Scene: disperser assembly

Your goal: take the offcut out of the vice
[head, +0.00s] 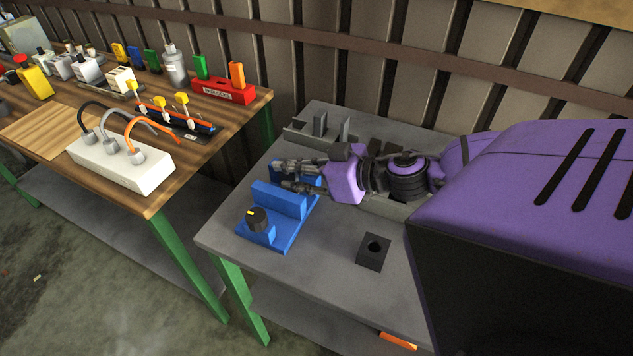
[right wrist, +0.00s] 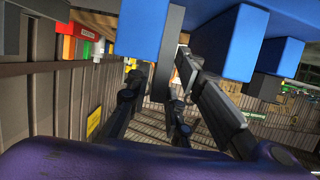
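The blue vice (head: 287,241) stands on the grey table, with a black knob (head: 257,218) that has a yellow mark. Its blue parts also fill the top of the right wrist view (right wrist: 235,40). My right gripper (head: 279,176) is at the far side of the vice, by its jaws. My left gripper is not in view.
A black block with a hole (head: 373,252) stands right of the vice. A grey rack (head: 320,128) is at the table's back. A wooden bench at the left holds a white box with cables (head: 120,165) and a red holder (head: 222,91). The grey table's front left is clear.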

